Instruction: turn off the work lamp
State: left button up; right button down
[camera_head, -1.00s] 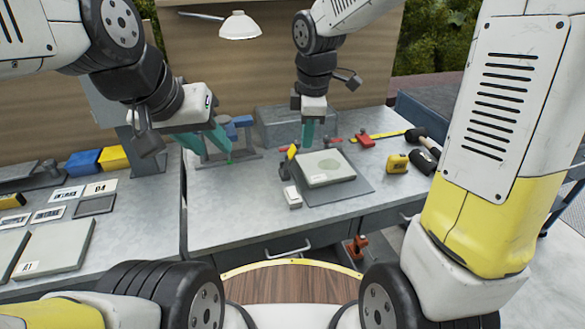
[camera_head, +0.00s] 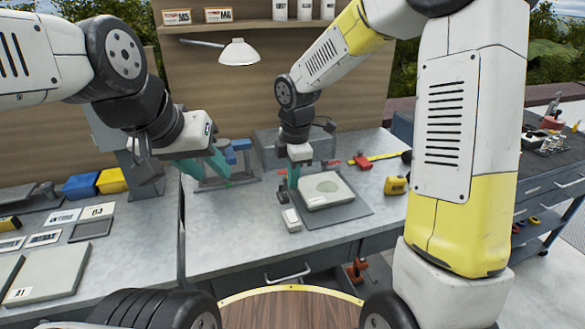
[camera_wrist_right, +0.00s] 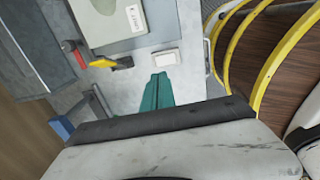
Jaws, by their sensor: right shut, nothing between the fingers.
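The work lamp (camera_head: 238,52) has a white shade on a thin arm under the shelf; I cannot tell whether it is lit. A small white box (camera_head: 291,219), perhaps a switch, lies on the bench left of the dark mat's front part. It also shows in the right wrist view (camera_wrist_right: 165,58). My right gripper (camera_head: 293,184) is shut and empty, a little behind the white box. In the right wrist view its green fingertips (camera_wrist_right: 158,78) point at the box with a small gap in the picture. My left gripper (camera_head: 222,178) is open and empty over the bench's left part.
A pale plate (camera_head: 325,191) lies on the dark mat (camera_head: 350,209), near the right fingers. A yellow tape measure (camera_head: 395,185) is further right. A tool cart (camera_head: 550,190) stands at far right.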

aim_at(291, 213)
jog(key=f, duration=0.7)
jog(key=w+f, duration=0.1)
jog(key=f, duration=0.2)
jog(key=shift+a+f, duration=0.15)
jog(key=shift+a, duration=0.05)
jog(key=shift+w+f, duration=0.1)
jog(key=shift+f, duration=0.1)
jog(key=shift+s+d+r, duration=0.2)
jog(key=shift+s+d, duration=0.05)
jog(key=shift+s, duration=0.5)
